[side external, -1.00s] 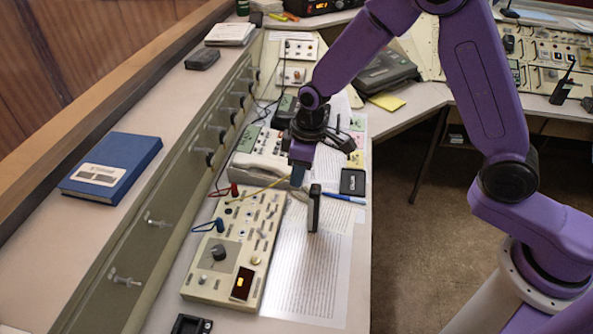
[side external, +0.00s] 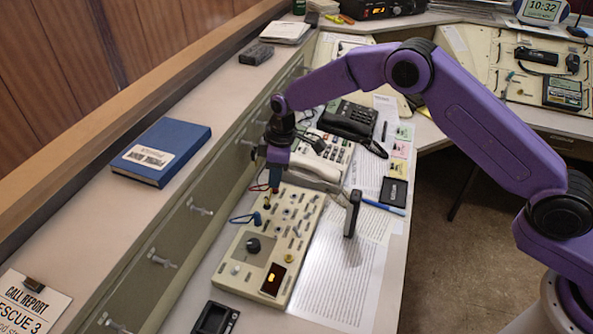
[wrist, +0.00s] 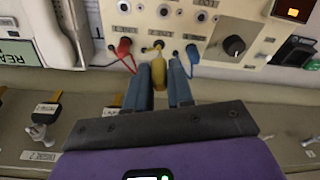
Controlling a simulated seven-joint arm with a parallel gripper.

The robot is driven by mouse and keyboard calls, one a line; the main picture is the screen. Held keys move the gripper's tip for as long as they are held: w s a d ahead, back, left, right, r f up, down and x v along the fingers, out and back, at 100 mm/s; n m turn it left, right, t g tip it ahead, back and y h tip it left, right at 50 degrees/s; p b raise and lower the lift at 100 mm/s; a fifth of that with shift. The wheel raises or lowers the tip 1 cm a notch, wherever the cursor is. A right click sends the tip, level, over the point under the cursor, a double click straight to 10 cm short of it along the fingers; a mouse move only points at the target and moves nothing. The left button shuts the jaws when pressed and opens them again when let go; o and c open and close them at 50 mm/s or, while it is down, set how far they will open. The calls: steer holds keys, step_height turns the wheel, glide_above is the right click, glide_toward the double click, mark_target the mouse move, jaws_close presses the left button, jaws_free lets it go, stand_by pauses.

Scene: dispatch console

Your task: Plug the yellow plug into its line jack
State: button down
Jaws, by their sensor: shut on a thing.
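My gripper (wrist: 160,80) is shut on the yellow plug (wrist: 158,72), which sits between its two blue fingers in the wrist view. The plug's tip points at the row of line jacks on the beige panel (wrist: 215,62), between the red plug (wrist: 124,47) and the blue plug (wrist: 192,53). Whether the tip is inside a jack or just in front of it, I cannot tell. The blue plug (side external: 256,218) is close by.
A dark upright piece (side external: 352,213) on a grey arm stands right of the panel. A telephone handset (side external: 315,168) lies beyond the panel. The grey ledge front with metal hooks (side external: 163,260) runs along the left. Printed sheets (side external: 335,280) lie flat on the right.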

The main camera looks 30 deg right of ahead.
steer(key=shift+w+a+f+n, duration=0.5)
steer(key=shift+w+a+f, duration=0.3)
steer(key=shift+a, duration=0.4)
glide_above(265, 206)
steer(key=shift+s+d+f, duration=0.1)
steer(key=shift+d+f, duration=0.05)
steer(key=shift+f, duration=1.15)
steer(key=shift+s+d+f, duration=0.1)
steer(key=shift+f, duration=1.2)
steer(key=shift+f, duration=1.05)
steer(key=shift+c, duration=2.2)
jaws_free()
step_height(265, 206, up, 7)
steer(key=shift+r, duration=0.1)
